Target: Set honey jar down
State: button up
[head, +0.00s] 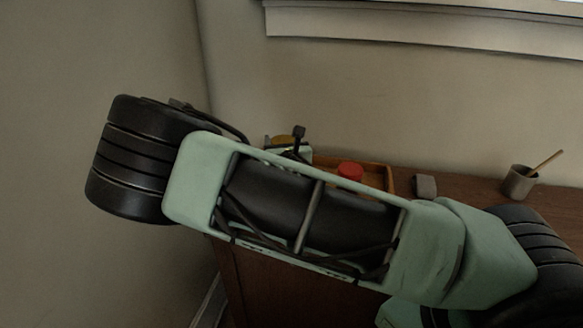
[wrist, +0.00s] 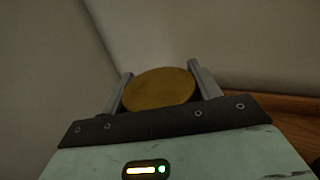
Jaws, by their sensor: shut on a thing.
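The honey jar shows in the wrist view as a round golden-brown lid (wrist: 158,89) between the two fingers of my gripper (wrist: 161,85). My gripper is shut on the jar. In the head view a small yellow top (head: 283,141) shows beside my gripper (head: 298,140), behind my arm, at the back left of the wooden cabinet top (head: 462,188). My arm hides most of the jar and whatever is under it, so I cannot tell whether it touches the surface.
A wooden tray (head: 380,173) with a red-lidded thing (head: 350,171) stands just right of my gripper. A small grey block (head: 425,186) and a grey cup (head: 519,183) with a stick stand further right. Walls close in behind and at left. The cabinet top between block and cup is clear.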

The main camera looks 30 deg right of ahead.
jog(key=shift+f, duration=2.9)
jog(key=shift+f, duration=0.1)
jog(key=o, duration=1.2)
jog(key=shift+r, duration=0.2)
jog(key=b+v, duration=0.1)
jog(key=v, duration=1.1)
jog(key=shift+f+b, duration=0.1)
jog(key=shift+b, duration=0.3)
